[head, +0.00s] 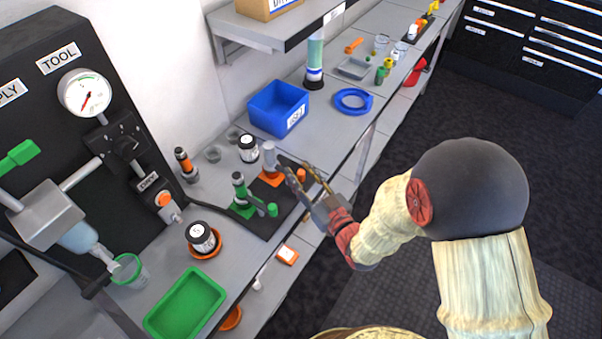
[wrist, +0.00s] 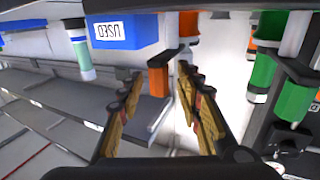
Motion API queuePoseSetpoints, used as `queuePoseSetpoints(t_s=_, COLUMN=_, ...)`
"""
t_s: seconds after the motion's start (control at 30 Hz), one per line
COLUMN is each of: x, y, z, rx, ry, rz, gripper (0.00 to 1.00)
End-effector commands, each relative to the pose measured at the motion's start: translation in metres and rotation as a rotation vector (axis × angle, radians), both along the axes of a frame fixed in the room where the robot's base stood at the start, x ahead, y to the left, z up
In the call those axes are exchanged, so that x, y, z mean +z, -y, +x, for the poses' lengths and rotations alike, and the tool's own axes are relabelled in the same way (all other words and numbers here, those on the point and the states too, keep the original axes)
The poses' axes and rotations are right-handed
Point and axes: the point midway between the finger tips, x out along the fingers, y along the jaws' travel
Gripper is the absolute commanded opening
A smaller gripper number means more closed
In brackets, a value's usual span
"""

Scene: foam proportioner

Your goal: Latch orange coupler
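The orange coupler's orange base (head: 270,179) sits on the black plate, with a grey upright cylinder (head: 269,155) on it. Its orange lever end (head: 301,175) shows at my gripper (head: 299,172). In the wrist view the orange lever (wrist: 158,76) lies between the two fingertips of my gripper (wrist: 160,72), with a gap visible on the right side. The fingers are spread; I see no firm grip. The orange base also shows at the top of the wrist view (wrist: 188,24). My fingers partly hide the lever in the head view.
The green coupler (head: 240,190) with its green lever (head: 272,210) stands close by on the black plate (head: 262,222). An orange-banded black fitting (head: 184,164) stands by the panel. A blue bin (head: 278,107) and a green tray (head: 186,304) are on the bench. The aisle is clear.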

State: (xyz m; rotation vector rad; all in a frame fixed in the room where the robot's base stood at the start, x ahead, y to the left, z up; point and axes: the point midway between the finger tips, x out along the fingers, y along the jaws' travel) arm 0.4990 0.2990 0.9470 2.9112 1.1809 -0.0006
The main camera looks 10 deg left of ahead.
Motion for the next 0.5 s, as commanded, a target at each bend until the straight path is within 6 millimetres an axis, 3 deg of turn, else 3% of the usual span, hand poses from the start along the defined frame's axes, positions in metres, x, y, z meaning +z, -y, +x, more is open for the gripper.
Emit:
queuePoseSetpoints(t_s=0.27, x=0.0, y=0.01, z=-0.008, rx=-0.002, ry=-0.001, rz=-0.001, gripper=0.35)
queuePoseSetpoints(t_s=0.5, x=0.0, y=0.043, z=-0.042, rx=-0.004, ry=-0.001, rz=0.0, gripper=0.35)
